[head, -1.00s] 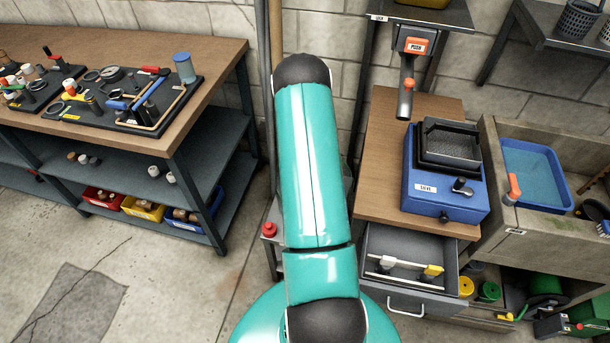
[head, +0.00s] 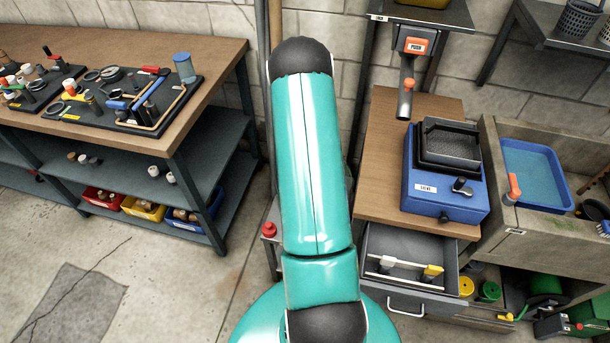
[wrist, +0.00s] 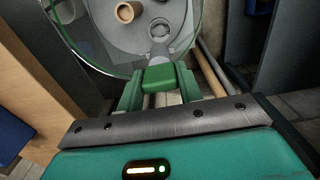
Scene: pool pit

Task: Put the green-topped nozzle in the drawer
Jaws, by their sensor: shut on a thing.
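The green-topped nozzle shows in the wrist view as a green block (wrist: 159,77) with a grey stem beyond it. My gripper (wrist: 160,84) has its green fingers shut on the green top, one on each side. The stem points toward a round, clear-rimmed dish with a grey surface; I cannot tell whether it touches. In the head view the drawer (head: 375,240) is pulled open at the right, below a wooden top. A white-topped nozzle (head: 387,264) and a yellow-topped nozzle (head: 432,272) stand inside along a pale rail. My gripper is hidden behind my arm there.
A tan cup (wrist: 128,12) lies in the dish (wrist: 100,22). A blue machine (head: 445,196) stands on the wooden cabinet top (head: 380,165) above the drawer. A sink (head: 550,225) is at the right, a workbench (head: 100,50) at the left. The floor between is open.

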